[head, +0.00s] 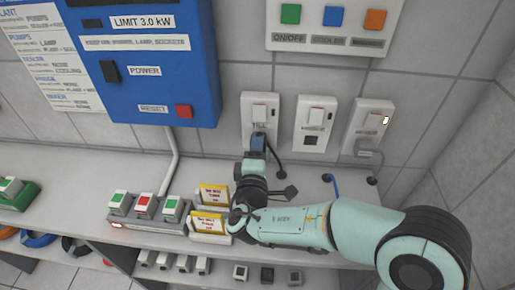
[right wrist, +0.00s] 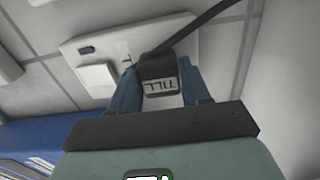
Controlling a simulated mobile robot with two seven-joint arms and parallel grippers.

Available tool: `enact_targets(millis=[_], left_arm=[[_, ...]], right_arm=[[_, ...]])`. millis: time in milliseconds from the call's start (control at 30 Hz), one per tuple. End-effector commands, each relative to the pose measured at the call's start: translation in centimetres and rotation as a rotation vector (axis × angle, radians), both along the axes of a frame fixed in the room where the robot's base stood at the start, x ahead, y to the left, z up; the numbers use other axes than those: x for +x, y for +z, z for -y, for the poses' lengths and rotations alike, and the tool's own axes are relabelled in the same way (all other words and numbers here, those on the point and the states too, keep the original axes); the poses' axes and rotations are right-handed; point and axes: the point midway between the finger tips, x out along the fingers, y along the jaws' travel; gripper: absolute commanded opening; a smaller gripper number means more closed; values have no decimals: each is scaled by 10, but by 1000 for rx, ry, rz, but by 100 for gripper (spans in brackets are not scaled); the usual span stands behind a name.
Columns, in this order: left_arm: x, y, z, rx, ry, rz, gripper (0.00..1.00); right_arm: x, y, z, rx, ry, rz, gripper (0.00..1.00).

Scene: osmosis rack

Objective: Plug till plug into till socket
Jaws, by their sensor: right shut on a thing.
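The till socket (head: 260,108) is the leftmost of three white wall sockets, with a rocker switch above the label TILL. Its white plate also shows in the right wrist view (right wrist: 115,48). My right gripper (head: 258,143) is at the lower part of this socket. Its blue fingers are shut on the till plug (right wrist: 160,78), a dark plug with a white TILL label, held between the fingertips in the right wrist view. The plug is close against the plate; I cannot tell whether its pins are in. The holes are hidden. My left gripper is not in view.
The middle socket (head: 315,124) has no plug. The right socket (head: 370,120) holds a grey plug (head: 366,146) and shows a lit indicator. A blue power box (head: 150,60) hangs at left. Yellow-framed cards (head: 214,194) and a button block (head: 144,208) stand on the counter.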

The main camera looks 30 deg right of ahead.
Motion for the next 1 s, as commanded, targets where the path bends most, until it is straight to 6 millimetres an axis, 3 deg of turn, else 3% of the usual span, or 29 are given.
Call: enact_targets(millis=[33,400,433,500,867,1000], left_arm=[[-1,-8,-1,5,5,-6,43],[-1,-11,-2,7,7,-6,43],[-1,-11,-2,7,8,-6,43],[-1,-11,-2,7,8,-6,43],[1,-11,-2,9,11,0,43],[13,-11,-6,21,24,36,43]], right_arm=[[1,-2,1,0,0,0,20],[8,-3,4,0,0,0,20],[8,-3,4,0,1,0,53],[8,-2,4,0,1,0,76],[7,-3,4,1,0,-1,76],[7,-3,4,1,0,-1,76]])
